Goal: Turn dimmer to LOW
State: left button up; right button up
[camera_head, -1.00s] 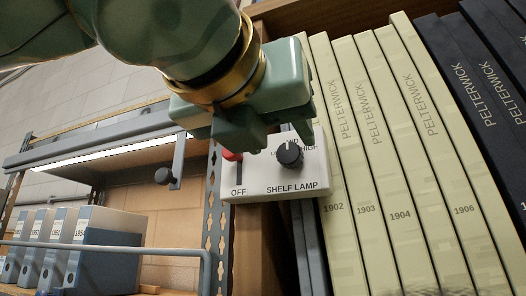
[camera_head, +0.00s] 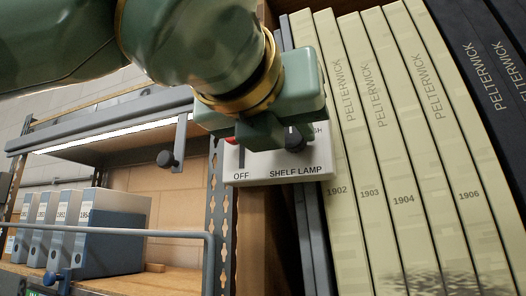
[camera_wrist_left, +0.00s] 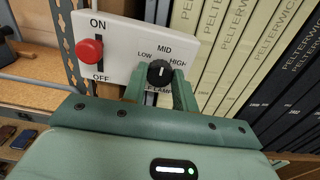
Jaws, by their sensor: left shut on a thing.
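A white control box (camera_head: 262,176) marked SHELF LAMP is fixed at the shelf upright. It carries a black round dimmer knob (camera_head: 294,141), which also shows in the left wrist view (camera_wrist_left: 159,73) under LOW, MID and HIGH. The knob's white mark points up, near MID. A red slider (camera_wrist_left: 89,51) sits in the ON–OFF slot, nearer ON; in the head view it is mostly hidden. My left gripper (camera_head: 278,136) has its two green fingers on either side of the knob, shut on it. My right gripper is not in view.
Cream PELTERWICK volumes (camera_head: 395,200) stand close to the right of the box, with dark volumes (camera_head: 490,90) beyond. A perforated upright (camera_head: 217,225) is at left. A lit lamp strip (camera_head: 110,135) hangs over blue-grey binders (camera_head: 110,240) behind a grey rail (camera_head: 130,232).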

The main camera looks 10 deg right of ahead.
pick_arm(q)
jog(key=n+b, duration=0.2)
jog(key=b, duration=0.1)
jog(key=n+b, duration=0.2)
jog(key=b, duration=0.1)
jog(key=n+b, duration=0.2)
jog(key=b, duration=0.2)
jog(key=shift+f, duration=0.25)
jog(key=n+b, duration=0.1)
jog(key=n, duration=0.1)
jog(key=shift+a+n+b, duration=0.1)
jog(key=shift+n+b, duration=0.3)
jog(key=shift+r+n+b, duration=0.15)
jog(key=shift+n+b, duration=0.4)
jog(key=shift+n, duration=0.55)
jog(key=o, duration=1)
jog(key=shift+w, duration=0.1)
jog(key=shift+c, duration=0.2)
